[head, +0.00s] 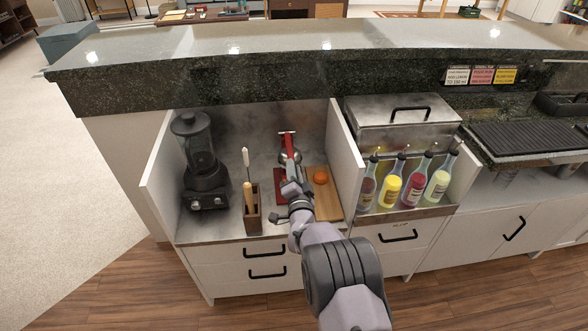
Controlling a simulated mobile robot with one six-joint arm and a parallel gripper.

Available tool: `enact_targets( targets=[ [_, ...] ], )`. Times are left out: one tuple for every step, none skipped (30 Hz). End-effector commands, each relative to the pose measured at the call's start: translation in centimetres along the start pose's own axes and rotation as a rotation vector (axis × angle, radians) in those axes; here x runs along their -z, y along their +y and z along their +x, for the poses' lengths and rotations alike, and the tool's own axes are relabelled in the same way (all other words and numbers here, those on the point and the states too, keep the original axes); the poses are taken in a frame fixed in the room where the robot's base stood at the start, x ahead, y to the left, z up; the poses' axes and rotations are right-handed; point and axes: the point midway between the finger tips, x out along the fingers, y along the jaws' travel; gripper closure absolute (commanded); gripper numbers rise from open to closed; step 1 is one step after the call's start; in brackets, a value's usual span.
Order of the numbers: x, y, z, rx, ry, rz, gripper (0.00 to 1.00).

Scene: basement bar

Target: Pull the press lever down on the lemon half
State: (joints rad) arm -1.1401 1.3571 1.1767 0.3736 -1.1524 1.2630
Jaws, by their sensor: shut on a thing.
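The press (283,133) stands at the back of the recessed counter bay, with red and bright metal parts. Its red press lever (290,147) runs from the top of the press toward me. My gripper (291,179) is at the near end of the lever and shut on it. My gripper and arm cover much of the lower press. A red patch (280,186), seemingly the press base, shows just left of the gripper. The lemon half cannot be seen in the press.
A wooden board (328,207) with an orange fruit (321,177) lies right of the press. A utensil holder (252,212) and a blender (203,165) stand left. White side walls bound the bay; the granite bar top (300,72) overhangs behind. Several bottles (391,184) stand right.

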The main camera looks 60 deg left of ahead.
Motion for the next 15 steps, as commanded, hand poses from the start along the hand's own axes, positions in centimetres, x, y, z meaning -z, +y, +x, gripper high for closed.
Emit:
enact_targets(
  targets=[
    [-0.12,0.04,-0.02,0.0,-0.002,-0.001,1.0],
    [-0.13,0.05,-0.02,0.0,-0.002,-0.001,1.0],
    [-0.14,0.06,-0.03,-0.001,-0.002,-0.001,1.0],
    [-0.15,0.07,-0.03,-0.001,-0.003,-0.001,1.0],
    [-0.15,0.07,-0.03,-0.001,-0.003,-0.001,1.0],
    [-0.16,0.08,-0.04,-0.001,-0.003,-0.001,0.7],
    [-0.16,0.09,-0.04,-0.001,-0.003,-0.001,0.64],
    [-0.15,0.09,-0.04,-0.001,-0.003,-0.001,0.58],
    [-0.15,0.08,-0.04,-0.001,-0.003,-0.001,0.57],
    [-0.14,0.08,-0.04,-0.002,-0.003,-0.001,0.57],
    [-0.13,0.08,-0.04,-0.002,-0.002,-0.001,0.57],
    [-0.12,0.08,-0.04,-0.002,-0.002,-0.001,0.57],
    [-0.12,0.08,-0.04,-0.002,-0.002,-0.001,0.57],
    [-0.12,0.08,-0.04,-0.002,-0.002,-0.001,0.57],
    [-0.11,0.08,-0.04,-0.002,-0.002,-0.001,0.57]
  ],
)
